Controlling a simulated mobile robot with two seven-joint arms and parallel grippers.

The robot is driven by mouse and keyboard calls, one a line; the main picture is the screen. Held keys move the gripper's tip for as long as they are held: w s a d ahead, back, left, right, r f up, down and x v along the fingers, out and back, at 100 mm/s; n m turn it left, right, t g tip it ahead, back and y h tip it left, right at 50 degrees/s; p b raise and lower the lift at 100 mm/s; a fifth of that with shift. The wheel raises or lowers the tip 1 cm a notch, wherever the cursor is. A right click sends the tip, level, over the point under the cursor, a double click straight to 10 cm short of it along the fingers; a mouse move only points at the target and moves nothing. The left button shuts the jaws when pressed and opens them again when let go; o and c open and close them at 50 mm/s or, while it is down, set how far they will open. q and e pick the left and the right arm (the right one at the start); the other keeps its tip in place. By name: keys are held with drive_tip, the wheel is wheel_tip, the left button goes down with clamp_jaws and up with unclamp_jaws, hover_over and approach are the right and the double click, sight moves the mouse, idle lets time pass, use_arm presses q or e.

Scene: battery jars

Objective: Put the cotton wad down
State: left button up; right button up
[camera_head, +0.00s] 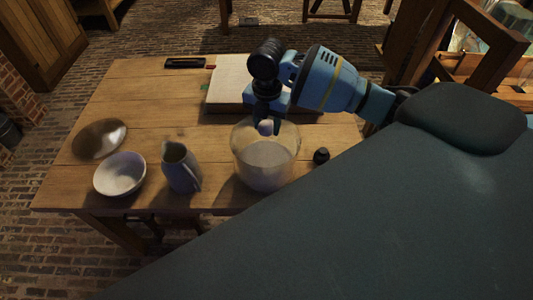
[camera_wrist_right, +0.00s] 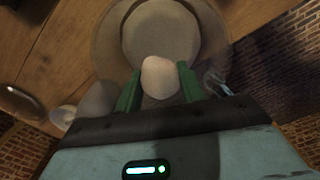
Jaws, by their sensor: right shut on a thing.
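A pale, rounded cotton wad (camera_head: 266,127) is held in my right gripper (camera_head: 266,124), at the mouth of a large glass jar (camera_head: 264,168). In the right wrist view the wad (camera_wrist_right: 160,78) sits between the two green fingers of my right gripper (camera_wrist_right: 159,85), with the round jar (camera_wrist_right: 160,35) beyond it. The jar has pale contents. I cannot tell exactly how far the wad is inside the rim. My left gripper does not show.
On the wooden table (camera_head: 135,85), a grey jug (camera_head: 180,167), a white bowl (camera_head: 119,175) and a round dish (camera_head: 98,139) stand left of the jar. A small dark object (camera_head: 321,156) is right of it. A pale slab (camera_head: 230,82) lies behind. The table's left back is mostly clear.

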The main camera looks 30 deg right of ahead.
sight(267, 154)
wheel_tip(267, 154, down, 9)
drive_tip(key=shift+f, duration=0.5)
idle(0.5)
drive_tip(key=shift+f+b, duration=0.25)
drive_tip(key=shift+b, duration=0.05)
drive_tip(key=o, duration=0.9)
